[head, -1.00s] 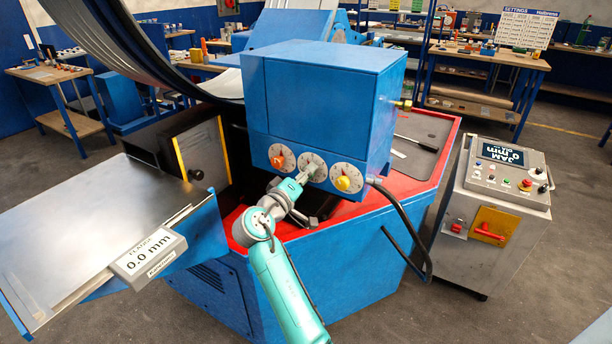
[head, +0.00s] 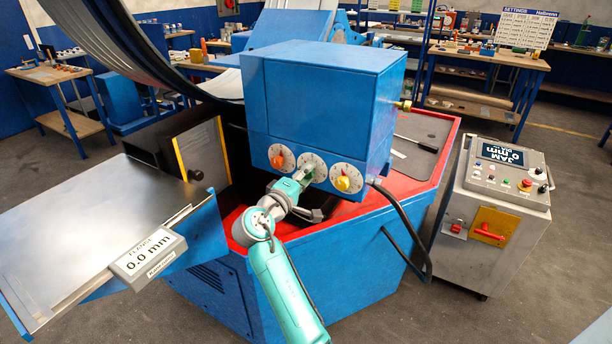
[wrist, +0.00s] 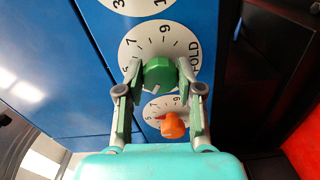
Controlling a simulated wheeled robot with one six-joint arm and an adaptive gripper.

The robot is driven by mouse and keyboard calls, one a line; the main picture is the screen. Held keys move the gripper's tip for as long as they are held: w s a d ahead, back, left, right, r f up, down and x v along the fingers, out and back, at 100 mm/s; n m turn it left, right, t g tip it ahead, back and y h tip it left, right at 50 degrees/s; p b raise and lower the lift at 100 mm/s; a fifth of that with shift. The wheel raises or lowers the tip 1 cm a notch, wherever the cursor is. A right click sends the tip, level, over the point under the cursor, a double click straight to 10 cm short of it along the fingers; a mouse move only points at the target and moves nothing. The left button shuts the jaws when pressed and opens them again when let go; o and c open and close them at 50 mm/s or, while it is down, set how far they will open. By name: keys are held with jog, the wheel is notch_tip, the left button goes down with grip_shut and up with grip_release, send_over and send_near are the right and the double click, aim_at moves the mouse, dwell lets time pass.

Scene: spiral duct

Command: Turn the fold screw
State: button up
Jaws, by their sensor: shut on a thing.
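The fold screw appears as a green knob (wrist: 158,74) with a white pointer mark, on a white numbered dial (wrist: 150,40) whose label reads like FOLD or HOLD. My gripper (wrist: 160,86) is shut on this knob, one finger at each side. In the head view my gripper (head: 305,174) reaches the middle dial (head: 318,162) on the front of the blue head box (head: 320,105) and hides its knob.
An orange-red knob (head: 277,161) and a yellow-orange knob (head: 342,183) stand close beside the middle dial. A black hose (head: 404,222) hangs at the right. A flange display (head: 148,258) reads 0.0 mm. A control cabinet (head: 498,190) stands at the right.

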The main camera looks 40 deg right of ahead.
jog(key=o, duration=1.1)
jog(key=shift+o, duration=0.2)
jog(key=shift+a, duration=0.15)
jog(key=v, duration=1.1)
jog(key=shift+s+a, duration=0.15)
jog(key=shift+a, duration=0.25)
